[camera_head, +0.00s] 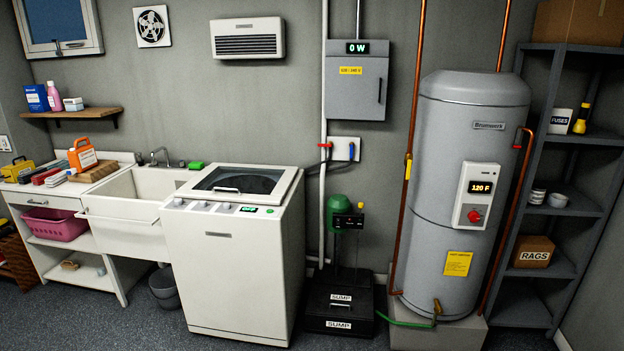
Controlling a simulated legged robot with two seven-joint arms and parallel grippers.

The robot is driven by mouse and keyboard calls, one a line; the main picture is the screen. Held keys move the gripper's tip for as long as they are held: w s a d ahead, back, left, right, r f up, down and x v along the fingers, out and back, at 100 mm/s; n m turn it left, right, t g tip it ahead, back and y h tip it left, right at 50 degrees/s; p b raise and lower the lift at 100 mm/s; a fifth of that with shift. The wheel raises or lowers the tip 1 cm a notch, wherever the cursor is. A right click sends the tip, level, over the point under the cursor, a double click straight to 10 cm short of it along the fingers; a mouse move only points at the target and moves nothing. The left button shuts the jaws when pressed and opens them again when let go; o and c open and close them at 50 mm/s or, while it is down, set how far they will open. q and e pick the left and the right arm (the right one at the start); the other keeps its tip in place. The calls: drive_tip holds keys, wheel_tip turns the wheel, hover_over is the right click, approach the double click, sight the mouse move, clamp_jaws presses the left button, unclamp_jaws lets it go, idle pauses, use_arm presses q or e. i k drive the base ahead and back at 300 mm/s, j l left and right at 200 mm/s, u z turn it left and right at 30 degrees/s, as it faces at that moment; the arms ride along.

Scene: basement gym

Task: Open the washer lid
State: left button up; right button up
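The white top-loading washer (225,265) stands on the floor left of the picture's middle, beside the sink. Its lid (240,181) lies shut on top, with a dark window and a small handle (227,190) near its front edge. A row of knobs and a small green display (248,209) run along the washer's front top edge. Neither of my grippers shows in the head view.
A utility sink (125,211) and a cluttered counter stand left of the washer. A black sump box (340,307), a grey water heater (468,150) and a dark shelf unit (585,139) stand to the right. The floor in front shows only as a narrow strip.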

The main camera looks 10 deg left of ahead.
sight(188, 190)
drive_tip(key=i+j+u, duration=0.15)
drive_tip(key=i+u, duration=0.2)
drive_tip(key=i, duration=0.2)
drive_tip(key=i+u, duration=0.35)
drive_tip(key=i, duration=0.2)
drive_tip(key=i+l+u, duration=0.2)
drive_tip(key=i+u, duration=0.2)
drive_tip(key=i, duration=0.1)
